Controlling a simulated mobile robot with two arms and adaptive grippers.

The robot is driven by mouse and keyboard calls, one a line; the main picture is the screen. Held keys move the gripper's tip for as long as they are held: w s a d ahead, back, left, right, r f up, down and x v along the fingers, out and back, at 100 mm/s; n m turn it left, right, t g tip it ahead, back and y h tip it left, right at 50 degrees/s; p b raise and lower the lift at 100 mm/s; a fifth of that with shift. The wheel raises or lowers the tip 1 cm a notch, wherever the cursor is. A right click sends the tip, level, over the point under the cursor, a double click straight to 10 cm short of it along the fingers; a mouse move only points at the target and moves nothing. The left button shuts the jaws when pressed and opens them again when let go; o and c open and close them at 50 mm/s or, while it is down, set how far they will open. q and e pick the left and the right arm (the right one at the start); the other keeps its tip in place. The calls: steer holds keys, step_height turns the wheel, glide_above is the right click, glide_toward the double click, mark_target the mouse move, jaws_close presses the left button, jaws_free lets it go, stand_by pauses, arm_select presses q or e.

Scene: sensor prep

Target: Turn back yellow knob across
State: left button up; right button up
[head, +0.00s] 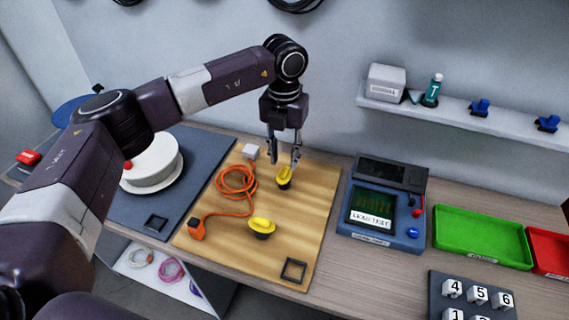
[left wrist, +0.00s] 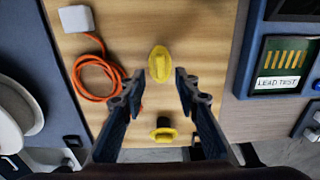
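The back yellow knob (head: 284,178) stands on the wooden board, below my left gripper (head: 283,160). In the left wrist view this knob (left wrist: 160,65) lies just ahead of the gap between the fingertips (left wrist: 159,80), and its grip ridge seems to run up and down the picture. My left gripper is open and empty, pointing down; I cannot tell whether a finger touches the knob. The front yellow knob (head: 262,226) is nearer the board's front edge; it also shows in the left wrist view (left wrist: 163,134), between the fingers' lower parts. My right gripper is not in view.
An orange cable (head: 236,182) lies coiled left of the knobs on the wooden board (head: 318,200). A blue tester (head: 382,210) stands to the right, then a green tray (head: 482,237). A white round spool (head: 155,165) is at the left. The board right of the knobs is mostly clear.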

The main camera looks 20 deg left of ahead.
mark_target(284, 170)
arm_select(q)
steer(key=shift+w+f+p, duration=0.15)
steer(key=shift+f+p, duration=0.2)
steer(key=shift+f, duration=1.6)
jaws_close()
